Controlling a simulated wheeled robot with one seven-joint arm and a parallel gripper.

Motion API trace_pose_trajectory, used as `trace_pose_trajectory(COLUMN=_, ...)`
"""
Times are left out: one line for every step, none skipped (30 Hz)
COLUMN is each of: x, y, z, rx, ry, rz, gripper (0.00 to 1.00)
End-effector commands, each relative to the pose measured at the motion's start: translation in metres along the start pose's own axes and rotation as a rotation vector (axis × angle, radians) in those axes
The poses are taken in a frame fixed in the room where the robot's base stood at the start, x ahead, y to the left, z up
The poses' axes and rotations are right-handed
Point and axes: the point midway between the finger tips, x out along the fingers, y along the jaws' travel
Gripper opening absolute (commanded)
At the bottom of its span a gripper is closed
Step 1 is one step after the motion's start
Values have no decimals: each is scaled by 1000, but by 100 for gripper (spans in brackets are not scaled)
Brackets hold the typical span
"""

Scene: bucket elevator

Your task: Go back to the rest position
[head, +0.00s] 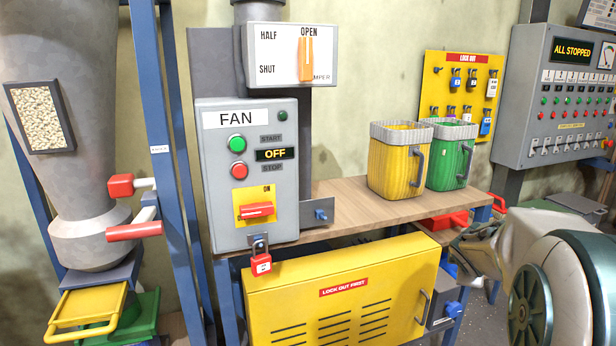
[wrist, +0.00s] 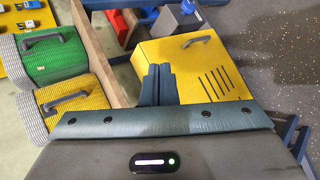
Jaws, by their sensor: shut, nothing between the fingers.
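My gripper (wrist: 158,82) shows in the wrist view with its two dark fingers together and nothing between them. Beyond the fingers is the yellow cabinet (wrist: 215,80), apart from them as far as I can tell. In the head view my arm (head: 575,285) fills the lower right, and I cannot make out the fingertips there. The fan panel (head: 217,190) reads OFF, with its red switch handle (head: 256,210) lying level. A red padlock (head: 261,264) hangs at the panel's lower edge.
A yellow bucket (head: 393,170) and a green bucket (head: 440,172) stand on the wooden bench (head: 345,205). The yellow cabinet (head: 300,315) is below it. A lockout board (head: 434,70) and a control panel reading ALL STOPPED (head: 530,65) are behind. The orange damper lever (head: 305,60) points to OPEN.

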Motion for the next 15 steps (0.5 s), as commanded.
trace_pose_trajectory(x=-31, y=-5, z=-7, rx=119, ry=0, rz=-37, gripper=0)
trace_pose_trajectory(x=-45, y=-12, z=-11, rx=200, ry=-4, rz=-66, gripper=0)
trace_pose_trajectory(x=-64, y=-24, z=-16, rx=302, ry=-11, rz=-108, gripper=0)
trace_pose_trajectory(x=-78, y=-33, z=-20, rx=378, ry=-16, rz=-141, gripper=0)
trace_pose_trajectory(x=-92, y=-43, z=-24, rx=451, ry=-22, rz=-176, gripper=0)
trace_pose_trajectory(x=-111, y=-57, z=-30, rx=546, ry=-32, rz=-226, gripper=0)
trace_pose_trajectory(x=-126, y=-68, z=-34, rx=618, ry=-41, rz=-265, gripper=0)
trace_pose_trajectory(x=-140, y=-80, z=-38, rx=683, ry=-51, rz=-304, gripper=0)
trace_pose_trajectory(x=-158, y=-95, z=-43, rx=767, ry=-66, rz=-358, gripper=0)
trace_pose_trajectory(x=-172, y=-106, z=-47, rx=826, ry=-78, rz=-398, gripper=0)
trace_pose_trajectory(x=-185, y=-117, z=-50, rx=880, ry=-91, rz=-437, gripper=0)
trace_pose_trajectory(x=-200, y=-132, z=-55, rx=944, ry=-111, rz=-487, gripper=0)
trace_pose_trajectory(x=-211, y=-142, z=-58, rx=986, ry=-125, rz=-522, gripper=0)
trace_pose_trajectory(x=-221, y=-150, z=-60, rx=1024, ry=-138, rz=-553, gripper=0)
trace_pose_trajectory(x=-232, y=-161, z=-63, rx=1067, ry=-156, rz=-591, gripper=0)
